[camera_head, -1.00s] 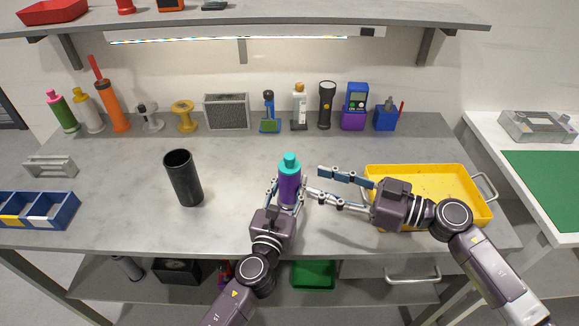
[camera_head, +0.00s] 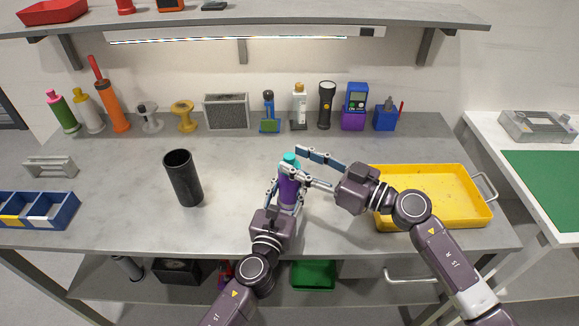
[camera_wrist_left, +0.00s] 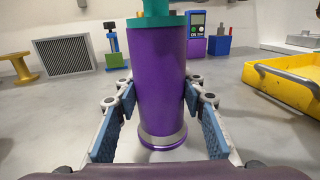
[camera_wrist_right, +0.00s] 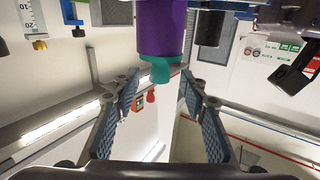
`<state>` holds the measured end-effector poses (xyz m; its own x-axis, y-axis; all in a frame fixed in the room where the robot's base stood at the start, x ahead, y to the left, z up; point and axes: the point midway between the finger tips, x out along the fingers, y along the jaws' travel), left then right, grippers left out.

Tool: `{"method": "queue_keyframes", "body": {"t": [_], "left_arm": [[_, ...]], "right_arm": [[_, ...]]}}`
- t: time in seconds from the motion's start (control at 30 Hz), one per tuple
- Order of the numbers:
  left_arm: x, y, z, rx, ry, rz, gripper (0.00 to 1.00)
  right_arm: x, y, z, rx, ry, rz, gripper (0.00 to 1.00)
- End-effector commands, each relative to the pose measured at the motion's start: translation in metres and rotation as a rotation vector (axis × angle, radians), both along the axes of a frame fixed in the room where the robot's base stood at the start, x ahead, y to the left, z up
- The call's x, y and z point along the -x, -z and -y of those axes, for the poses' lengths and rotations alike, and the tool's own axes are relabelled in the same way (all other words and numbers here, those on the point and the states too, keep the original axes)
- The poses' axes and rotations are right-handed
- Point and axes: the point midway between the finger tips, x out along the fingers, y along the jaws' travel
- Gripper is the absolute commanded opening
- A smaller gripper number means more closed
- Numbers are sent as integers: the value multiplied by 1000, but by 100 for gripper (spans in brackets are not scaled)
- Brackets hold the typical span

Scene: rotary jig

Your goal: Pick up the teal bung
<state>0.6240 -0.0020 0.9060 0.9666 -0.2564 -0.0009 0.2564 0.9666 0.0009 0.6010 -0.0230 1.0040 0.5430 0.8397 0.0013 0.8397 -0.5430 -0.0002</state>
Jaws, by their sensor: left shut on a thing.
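The teal bung (camera_head: 290,157) sits in the top of an upright purple cylinder (camera_head: 288,190) above the bench. My left gripper (camera_head: 285,194) is shut on the cylinder's sides; the cylinder also fills the middle of the left wrist view (camera_wrist_left: 157,80). My right gripper (camera_head: 292,162) is open, with its fingers on either side of the bung in the head view. The right wrist view, upside down, shows the bung (camera_wrist_right: 160,69) centred between and around the tips of the spread fingers. I cannot tell whether either finger touches it.
A black tube (camera_head: 183,180) stands upright to the left. A yellow tray (camera_head: 432,218) lies to the right, close to my right arm. Several tools and bottles, including a torch (camera_head: 326,105), line the back of the bench. A blue bin (camera_head: 62,214) stands at far left.

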Motion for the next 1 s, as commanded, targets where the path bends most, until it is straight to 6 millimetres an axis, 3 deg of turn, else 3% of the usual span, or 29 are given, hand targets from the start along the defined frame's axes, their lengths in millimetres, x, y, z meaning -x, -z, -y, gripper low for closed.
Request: {"method": "queue_keyframes", "body": {"t": [0.2, 0.47, 0.8, 1.0], "left_arm": [[0, 0, 0, 0, 0, 0, 8], [0, 0, 0, 0, 0, 0, 8], [0, 0, 0, 0, 1, 0, 8], [0, 0, 0, 0, 1, 0, 8]], "right_arm": [[-14, -2, -20, -1, 0, -1, 40], [-15, -1, -22, 1, 0, -1, 38], [-15, -1, -21, 1, 0, -1, 1], [-15, -1, -21, 0, 0, 0, 0]]}}
